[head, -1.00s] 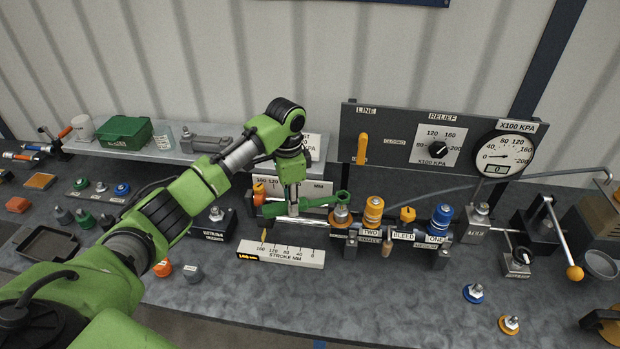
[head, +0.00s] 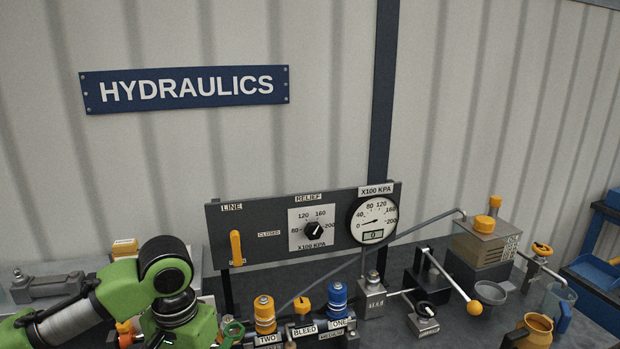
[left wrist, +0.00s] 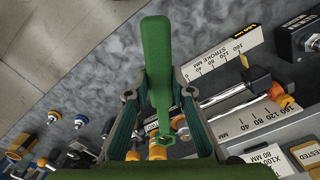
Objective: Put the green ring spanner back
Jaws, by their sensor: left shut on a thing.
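The green ring spanner (left wrist: 157,50) is held between the fingers of my left gripper (left wrist: 158,98) in the left wrist view. I cannot tell whether the ring touches a fitting. My right gripper is in neither view.
The gauge panel (head: 265,215) with a yellow lever (head: 236,248) stands behind the couplers. A blue coupler (head: 337,300) is to the right. A ball-ended lever (head: 450,283) sticks out further right. The stroke scale (left wrist: 222,58) lies beside the gripper.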

